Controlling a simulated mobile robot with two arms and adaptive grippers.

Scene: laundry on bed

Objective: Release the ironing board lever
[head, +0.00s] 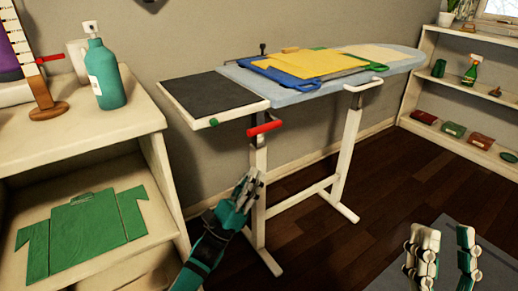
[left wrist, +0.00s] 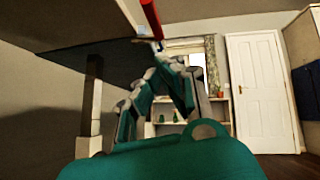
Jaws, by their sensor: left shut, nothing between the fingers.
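The ironing board (head: 300,82) stands against the wall, with a dark pad at its left end. Its red lever (head: 264,128) sticks out under that left end, at the top of a white leg. The red lever also shows at the top of the left wrist view (left wrist: 151,18). My left gripper (head: 254,178) is shut and empty, below the lever and apart from it, beside the white leg. Its fingers come together in the left wrist view (left wrist: 160,68), just below the lever. My right gripper (head: 446,238) is open and empty at the lower right, far from the board.
Folded yellow and blue clothing (head: 318,64) lies on the board. A cream shelf unit (head: 130,118) at left holds a teal bottle (head: 106,75) and a folded green shirt (head: 85,228). Another shelf (head: 455,77) stands at right. The dark wooden floor (head: 385,170) between is clear.

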